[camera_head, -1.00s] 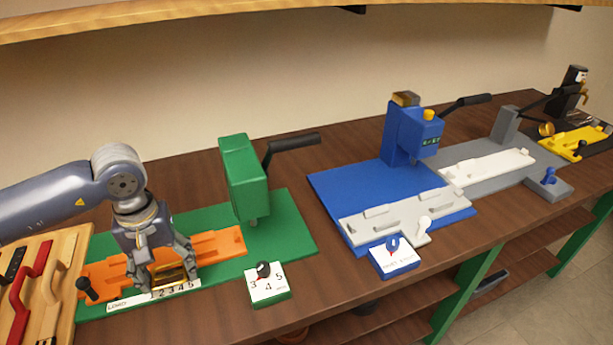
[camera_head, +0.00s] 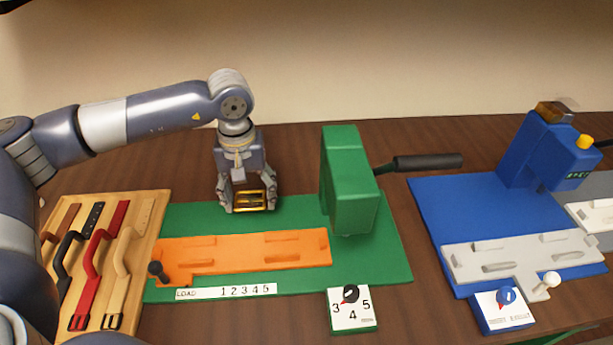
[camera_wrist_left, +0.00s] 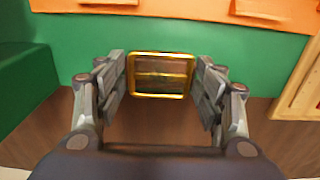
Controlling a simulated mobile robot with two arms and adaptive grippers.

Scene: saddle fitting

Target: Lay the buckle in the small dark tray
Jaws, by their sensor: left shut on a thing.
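The buckle (camera_head: 250,208), a gold rectangular frame, is between the fingers of my left gripper (camera_head: 246,203) in the head view. My left gripper is shut on it, pointing down near the back edge of the green base plate. The buckle also shows in the left wrist view (camera_wrist_left: 160,95), between the two fingers, with green plate and brown bench beyond. I cannot make out the small dark tray in either current view. My right gripper is not in view.
An orange fixture (camera_head: 220,255) and a green press (camera_head: 350,185) with a dark lever stand on the green plate (camera_head: 395,260). A wooden board (camera_head: 150,215) with several straps lies left. A blue press (camera_head: 545,150) stands right. Brown bench shows between the plates.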

